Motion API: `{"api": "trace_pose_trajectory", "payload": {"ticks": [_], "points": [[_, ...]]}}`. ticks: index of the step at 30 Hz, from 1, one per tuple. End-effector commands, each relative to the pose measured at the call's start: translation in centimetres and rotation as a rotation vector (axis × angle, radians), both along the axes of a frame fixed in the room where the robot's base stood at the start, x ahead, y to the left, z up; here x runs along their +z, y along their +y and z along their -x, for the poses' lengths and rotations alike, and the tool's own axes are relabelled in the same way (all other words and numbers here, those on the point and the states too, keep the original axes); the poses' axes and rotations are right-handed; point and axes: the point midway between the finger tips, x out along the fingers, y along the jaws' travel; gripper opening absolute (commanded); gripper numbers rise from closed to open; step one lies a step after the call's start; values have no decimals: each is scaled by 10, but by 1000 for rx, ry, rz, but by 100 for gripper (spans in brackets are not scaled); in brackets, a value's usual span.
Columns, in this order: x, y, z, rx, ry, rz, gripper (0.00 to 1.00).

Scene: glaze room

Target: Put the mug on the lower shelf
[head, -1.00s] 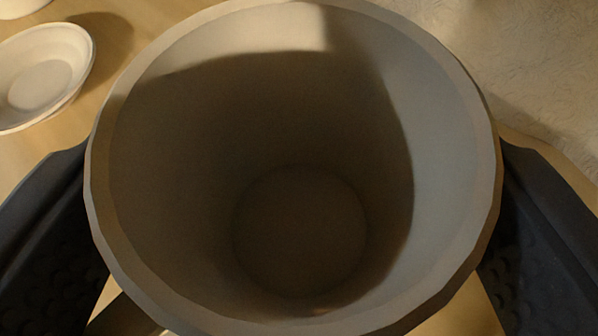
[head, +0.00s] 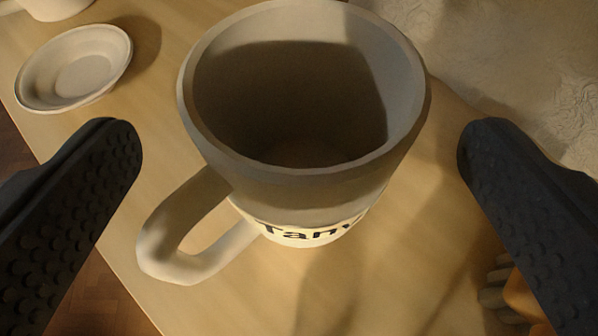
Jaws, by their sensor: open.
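A pale mug (head: 305,195) stands upright on a light wooden surface (head: 400,290) in the middle of the head view. Its handle points to the lower left, and dark lettering shows low on its side, partly cut off by the curve. The inside looks empty and is mostly in shadow. My gripper (head: 300,145) is open, with one dark finger to the left of the mug and one to the right. Both fingers are clear of the mug, with gaps on each side. No lower shelf can be made out.
A shallow white bowl (head: 75,68) stands at the upper left, with part of another pale vessel (head: 52,8) behind it. An orange-brown object (head: 520,300) shows partly behind the right finger. The surface's edge runs down the left, above a wooden floor.

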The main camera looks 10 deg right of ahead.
Motion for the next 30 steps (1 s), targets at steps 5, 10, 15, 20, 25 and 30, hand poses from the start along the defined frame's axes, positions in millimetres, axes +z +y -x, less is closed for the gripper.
{"api": "trace_pose_trajectory", "payload": {"ticks": [5, 10, 15, 20, 25, 30], "points": [[12, 4, 24, -1, -2, 1, 92], [21, 8, 45, -1, -1, 1, 92], [28, 11, 61, -1, -1, 1, 92], [31, 12, 70, -2, -1, 1, 92], [32, 12, 72, -2, 0, 1, 92], [32, 13, 72, -1, 0, 0, 92]]}}
